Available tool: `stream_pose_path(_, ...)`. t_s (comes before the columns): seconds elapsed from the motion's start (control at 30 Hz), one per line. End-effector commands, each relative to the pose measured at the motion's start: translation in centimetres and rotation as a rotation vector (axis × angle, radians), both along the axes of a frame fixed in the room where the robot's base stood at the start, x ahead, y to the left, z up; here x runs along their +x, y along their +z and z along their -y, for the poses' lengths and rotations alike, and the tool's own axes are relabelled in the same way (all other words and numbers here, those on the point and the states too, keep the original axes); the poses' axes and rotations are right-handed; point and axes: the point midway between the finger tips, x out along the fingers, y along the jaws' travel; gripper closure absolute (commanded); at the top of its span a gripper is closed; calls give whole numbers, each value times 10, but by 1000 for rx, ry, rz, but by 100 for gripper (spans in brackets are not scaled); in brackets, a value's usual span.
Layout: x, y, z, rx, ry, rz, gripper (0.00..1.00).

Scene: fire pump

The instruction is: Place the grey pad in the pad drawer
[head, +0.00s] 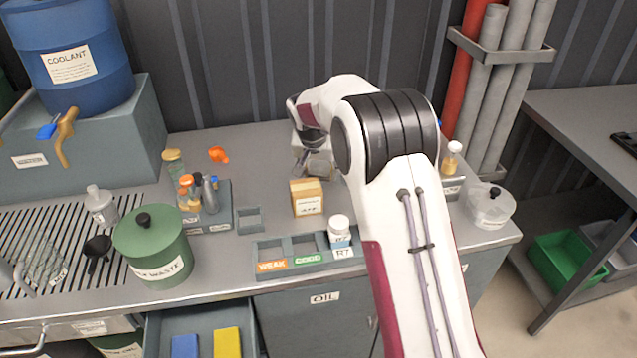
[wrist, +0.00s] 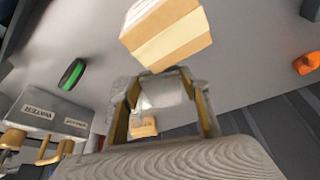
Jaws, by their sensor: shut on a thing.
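My gripper (head: 308,158) is low over the back of the bench, behind the cardboard box. In the wrist view its fingers (wrist: 168,100) are closed on a pale grey piece (wrist: 165,90), which looks like the grey pad. The piece also shows as a small grey shape in the head view (head: 319,164); its outline is partly hidden by the fingers. The open drawer (head: 208,320) at the front left holds a blue pad (head: 185,346) and a yellow pad (head: 227,342), side by side with bare floor behind them.
The cardboard box (head: 307,198) stands close in front of my gripper. A sorting tray (head: 290,262) with a white bottle (head: 340,231) lies at the bench's front edge. A green waste pot (head: 152,245) stands left, above the drawer. A small grey holder (head: 249,219) is between.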

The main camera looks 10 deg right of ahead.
Motion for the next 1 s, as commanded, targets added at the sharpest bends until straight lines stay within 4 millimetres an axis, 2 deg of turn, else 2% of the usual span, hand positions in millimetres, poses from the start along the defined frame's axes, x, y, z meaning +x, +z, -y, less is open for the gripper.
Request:
stream_pose_path(0.33,0,-39,0,0,0,-1,72)
stream_pose_path(0.9,0,-46,0,0,0,0,72)
stream_pose_path(0.93,0,-46,0,1,0,0,50)
stream_pose_path(1.0,0,-46,0,1,0,0,38)
